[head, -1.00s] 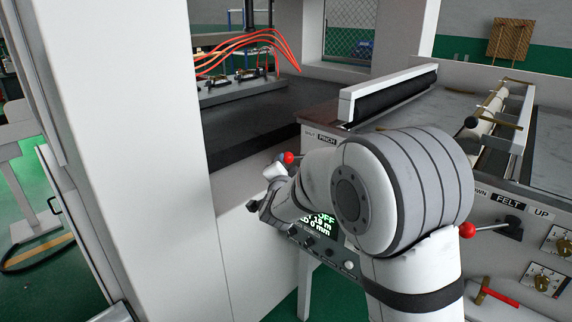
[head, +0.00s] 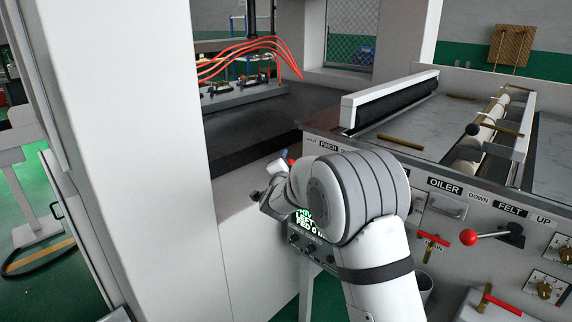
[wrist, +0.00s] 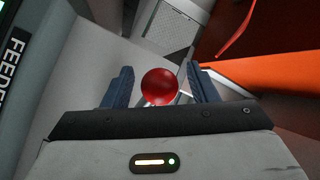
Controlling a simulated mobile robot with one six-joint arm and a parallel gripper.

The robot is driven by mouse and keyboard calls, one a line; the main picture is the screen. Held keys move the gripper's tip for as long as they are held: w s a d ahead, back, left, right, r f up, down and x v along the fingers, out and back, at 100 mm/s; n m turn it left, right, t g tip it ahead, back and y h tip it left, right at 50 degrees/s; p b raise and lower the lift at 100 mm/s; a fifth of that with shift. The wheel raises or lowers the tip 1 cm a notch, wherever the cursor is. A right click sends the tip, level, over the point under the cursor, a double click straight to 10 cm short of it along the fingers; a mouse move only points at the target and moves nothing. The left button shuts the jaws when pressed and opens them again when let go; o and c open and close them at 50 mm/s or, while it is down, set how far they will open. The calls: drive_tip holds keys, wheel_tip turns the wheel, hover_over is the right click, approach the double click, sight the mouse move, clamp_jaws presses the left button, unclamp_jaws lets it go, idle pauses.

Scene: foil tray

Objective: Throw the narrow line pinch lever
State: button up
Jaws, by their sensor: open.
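The pinch lever ends in a red ball knob (wrist: 159,86), which sits between the two dark blue fingers of my gripper (wrist: 161,72) in the wrist view. A gap shows on each side of the ball, so the fingers are open around it and not closed on it. In the head view only a sliver of the red knob (head: 291,161) shows beside my gripper (head: 268,178), below the PINCH label (head: 328,147). My own arm hides the rest of the lever and part of its label strip, so I cannot tell the lever's position.
Another red-knobbed lever (head: 468,238) stands by the FELT label (head: 509,210), right of my arm. A tall white cabinet (head: 145,150) rises close on the left. A lit display (head: 306,225) is partly behind my wrist. Red hoses (head: 250,55) arch over the dark bed behind.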

clamp_jaws()
idle(0.4)
